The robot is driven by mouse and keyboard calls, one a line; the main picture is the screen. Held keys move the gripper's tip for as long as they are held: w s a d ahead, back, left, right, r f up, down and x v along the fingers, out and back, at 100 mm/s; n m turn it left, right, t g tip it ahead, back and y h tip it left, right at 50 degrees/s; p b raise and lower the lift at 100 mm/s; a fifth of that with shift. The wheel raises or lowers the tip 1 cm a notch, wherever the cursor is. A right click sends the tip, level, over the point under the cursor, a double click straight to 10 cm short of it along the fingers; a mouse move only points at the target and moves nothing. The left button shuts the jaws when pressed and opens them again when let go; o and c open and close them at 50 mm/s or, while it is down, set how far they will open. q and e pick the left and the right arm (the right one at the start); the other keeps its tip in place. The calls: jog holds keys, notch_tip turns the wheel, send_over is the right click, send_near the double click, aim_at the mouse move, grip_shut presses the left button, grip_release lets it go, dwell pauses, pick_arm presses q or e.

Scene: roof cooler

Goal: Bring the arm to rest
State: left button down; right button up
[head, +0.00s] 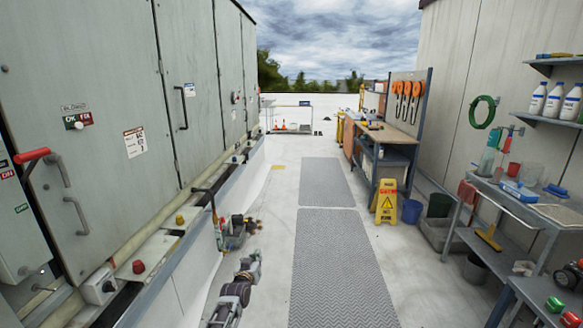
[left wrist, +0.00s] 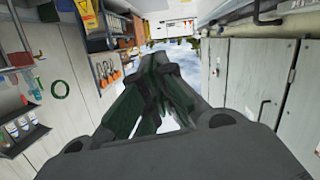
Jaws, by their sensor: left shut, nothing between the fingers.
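My left gripper (head: 256,254) is low in the middle of the head view, at the end of my dark arm, which reaches forward over the white roof floor. It also shows in the left wrist view (left wrist: 158,72), with its dark fingers together and nothing between them. That view is upside down and looks along the aisle. My right arm and gripper are not in view.
Tall grey cooler cabinets (head: 105,100) line the left, with a ledge below. Grey floor mats (head: 330,255) run along the open aisle. A yellow warning sign (head: 386,201), a workbench (head: 388,134) and a grey shelf table (head: 520,208) stand on the right.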

pick_arm(q)
jog(key=s+a+f+g, duration=0.1)
jog(key=s+f, duration=0.3)
jog(key=f, duration=0.3)
jog(key=s+a+f+m+g, duration=0.1)
jog(key=s+f+g, duration=0.15)
jog(key=f, duration=0.45)
jog(key=s+a+f+g, duration=0.15)
jog(key=s+f, duration=0.25)
jog(key=f, duration=0.4)
jog(key=s+a+f+m+g+y, duration=0.1)
jog(key=s+a+f+g, duration=0.15)
jog(key=s+f, duration=0.65)
jog(key=s+a+f+g+y, duration=0.1)
jog(key=s+a+f, duration=0.3)
jog(key=s+f, duration=0.55)
jog(key=s+a+f+g, duration=0.1)
jog(key=s+a+f, duration=0.2)
jog(key=s, duration=1.1)
jog(key=s+a+f+g, duration=0.2)
jog(key=s+f, duration=0.3)
jog(key=s, duration=1)
jog(key=s+a+f+g+y+p, duration=0.1)
jog(key=s+a+f, duration=0.3)
jog(key=s, duration=1.1)
jog(key=shift+f+m+g, duration=0.4)
jog(key=shift+f+g, duration=0.2)
jog(key=shift+g, duration=0.15)
jog(key=shift+s, duration=0.1)
